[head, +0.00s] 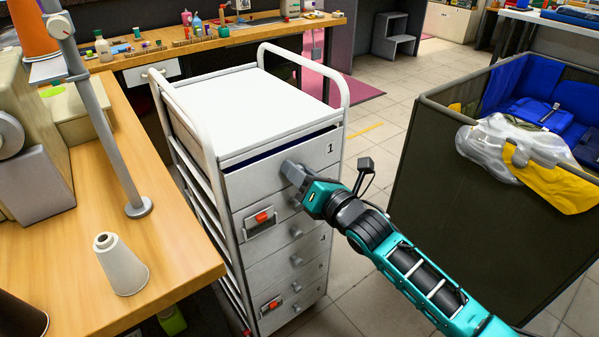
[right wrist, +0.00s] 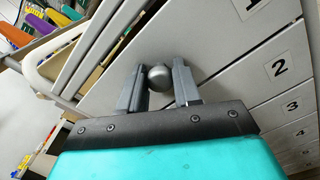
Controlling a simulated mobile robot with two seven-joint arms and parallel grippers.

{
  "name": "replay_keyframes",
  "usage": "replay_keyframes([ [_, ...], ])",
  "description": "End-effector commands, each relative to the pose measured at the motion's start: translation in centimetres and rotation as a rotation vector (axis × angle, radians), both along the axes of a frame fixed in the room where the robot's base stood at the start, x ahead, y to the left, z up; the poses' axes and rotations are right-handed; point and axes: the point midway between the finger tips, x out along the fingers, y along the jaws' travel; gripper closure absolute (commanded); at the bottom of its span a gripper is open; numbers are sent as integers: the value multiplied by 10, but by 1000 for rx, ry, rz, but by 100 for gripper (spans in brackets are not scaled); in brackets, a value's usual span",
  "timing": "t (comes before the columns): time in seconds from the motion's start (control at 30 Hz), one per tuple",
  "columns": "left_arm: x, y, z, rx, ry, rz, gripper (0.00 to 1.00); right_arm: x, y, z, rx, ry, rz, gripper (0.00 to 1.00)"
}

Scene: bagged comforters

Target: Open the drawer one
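Drawer one (head: 262,180) is the top drawer of a white-and-grey wheeled cabinet and bears the label "1". It stands slightly out, with a narrow dark gap along its top edge. My right gripper (head: 291,173) is at its front, and the fingers hide the knob in the head view. My left gripper is not in view.
Lower drawers (head: 292,238) below have knobs and red-marked holders. A wooden table (head: 165,240) with a white cone (head: 122,265) is close on the left. A dark bin (head: 455,190) with bagged items stands right. Tiled floor (head: 372,165) lies between cabinet and bin.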

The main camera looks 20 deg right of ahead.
Motion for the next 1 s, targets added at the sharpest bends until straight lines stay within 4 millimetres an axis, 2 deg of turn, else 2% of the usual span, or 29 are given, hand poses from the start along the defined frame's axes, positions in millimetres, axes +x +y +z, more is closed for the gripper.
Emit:
replay_keyframes([
  [0.03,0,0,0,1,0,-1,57,0,0,0,0,0,0,72],
  [0.33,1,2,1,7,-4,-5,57,0,0,0,0,0,0,100],
  [0.77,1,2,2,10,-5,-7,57,-2,-1,0,-1,0,0,100],
  [0.87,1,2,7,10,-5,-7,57,-8,-3,1,-1,3,0,100],
  [1.0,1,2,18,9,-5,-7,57,-26,-9,2,-3,5,1,100],
])
